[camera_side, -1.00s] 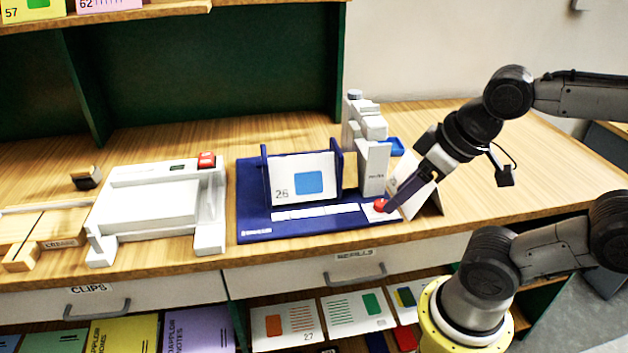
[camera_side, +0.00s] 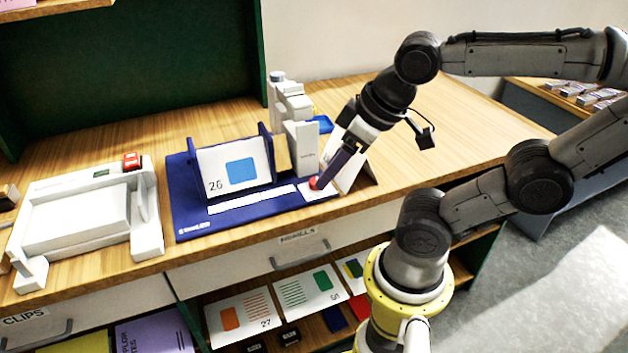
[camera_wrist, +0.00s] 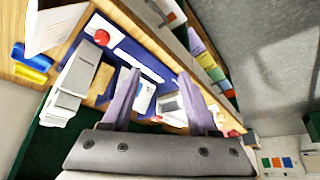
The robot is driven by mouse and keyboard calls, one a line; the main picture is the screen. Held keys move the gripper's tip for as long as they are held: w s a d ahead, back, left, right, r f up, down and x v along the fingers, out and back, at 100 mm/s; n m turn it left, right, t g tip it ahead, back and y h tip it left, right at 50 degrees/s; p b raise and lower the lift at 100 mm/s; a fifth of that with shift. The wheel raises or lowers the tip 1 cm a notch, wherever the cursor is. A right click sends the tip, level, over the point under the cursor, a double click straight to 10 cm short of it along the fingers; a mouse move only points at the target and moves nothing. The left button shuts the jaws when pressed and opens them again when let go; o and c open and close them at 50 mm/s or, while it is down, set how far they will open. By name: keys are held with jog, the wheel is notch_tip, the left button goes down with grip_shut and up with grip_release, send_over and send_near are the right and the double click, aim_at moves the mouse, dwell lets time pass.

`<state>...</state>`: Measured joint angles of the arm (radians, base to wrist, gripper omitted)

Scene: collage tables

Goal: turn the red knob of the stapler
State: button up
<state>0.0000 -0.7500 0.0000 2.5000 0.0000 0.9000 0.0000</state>
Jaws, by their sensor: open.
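The red knob (camera_side: 313,183) sits on a white patch at the front right of the dark blue base (camera_side: 190,212); it also shows in the wrist view (camera_wrist: 101,37). The light grey upright stapler (camera_side: 304,148) stands behind it; it shows at the left of the wrist view (camera_wrist: 80,75). My gripper (camera_side: 321,182) points down at the knob in the side view, where a finger overlaps its edge. In the wrist view my gripper (camera_wrist: 158,74) has its fingers apart, and the knob lies outside them, beyond the left fingertip. I cannot tell whether they touch.
A card marked 26 (camera_side: 222,183) stands in a blue holder on the base. A white machine with a red button (camera_side: 131,160) stands to the left. A white tilted panel (camera_side: 350,176) is close behind my gripper. The table (camera_side: 430,125) at right is clear.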

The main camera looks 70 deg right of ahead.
dwell(0.3)
jog(key=shift+o, duration=1)
jog(key=w+d+m+g, duration=0.6)
jog(key=w+d+m, duration=0.2)
jog(key=d+m, duration=0.45)
jog(key=shift+n, duration=0.95)
jog(key=f, duration=0.9)
jog(key=d+f, duration=0.1)
jog(key=f, duration=0.4)
jog(key=shift+w+f, duration=0.1)
jog(key=shift+f, duration=0.1)
jog(key=shift+c, duration=0.4)
grip_shut()
